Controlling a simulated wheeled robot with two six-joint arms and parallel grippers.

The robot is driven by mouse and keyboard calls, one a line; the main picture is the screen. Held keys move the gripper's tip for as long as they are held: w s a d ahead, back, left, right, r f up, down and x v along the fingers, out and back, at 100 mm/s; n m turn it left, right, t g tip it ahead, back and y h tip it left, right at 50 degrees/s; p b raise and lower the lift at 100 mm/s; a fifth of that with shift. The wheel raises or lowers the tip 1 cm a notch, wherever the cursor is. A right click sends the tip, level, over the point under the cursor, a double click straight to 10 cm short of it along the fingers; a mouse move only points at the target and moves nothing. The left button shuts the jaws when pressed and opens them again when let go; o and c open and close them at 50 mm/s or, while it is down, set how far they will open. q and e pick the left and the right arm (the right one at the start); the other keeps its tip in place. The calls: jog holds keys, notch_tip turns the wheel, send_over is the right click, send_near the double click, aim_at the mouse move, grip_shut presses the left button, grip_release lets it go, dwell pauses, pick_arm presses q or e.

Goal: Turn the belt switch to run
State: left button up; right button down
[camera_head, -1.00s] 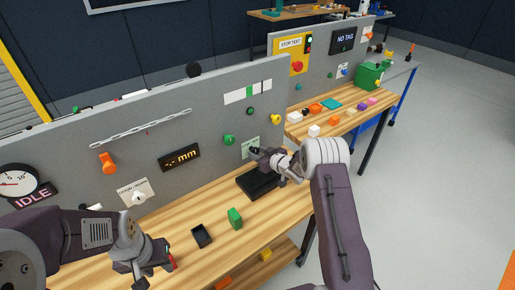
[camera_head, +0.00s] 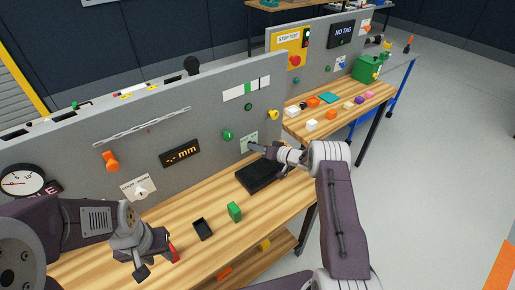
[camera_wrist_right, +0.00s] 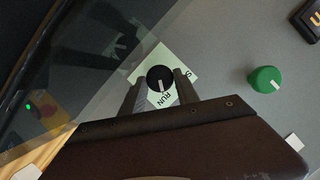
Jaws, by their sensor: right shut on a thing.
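The belt switch is a black round knob (camera_wrist_right: 160,78) with a white mark, on a pale label (camera_wrist_right: 181,62) that reads RUN and a partly hidden word starting with S. The mark points toward RUN. My right gripper (camera_wrist_right: 158,88) has a finger on each side of the knob and is shut on it. In the head view my right gripper (camera_head: 257,150) reaches the pale label (camera_head: 249,140) on the grey panel and hides the knob. My left gripper (camera_head: 155,258) is open and empty over the table's front left.
A black flat box (camera_head: 258,176) lies below the right gripper. A green block (camera_head: 235,211) and small black tray (camera_head: 203,229) stand on the wooden table. A green knob (camera_wrist_right: 265,79) is beside the switch. The grey panel (camera_head: 75,145) bounds the table's back.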

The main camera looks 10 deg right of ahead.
jog(key=shift+w+d+r, duration=0.1)
jog(key=shift+r, duration=0.05)
dwell(0.3)
jog(key=c, duration=0.9)
grip_release()
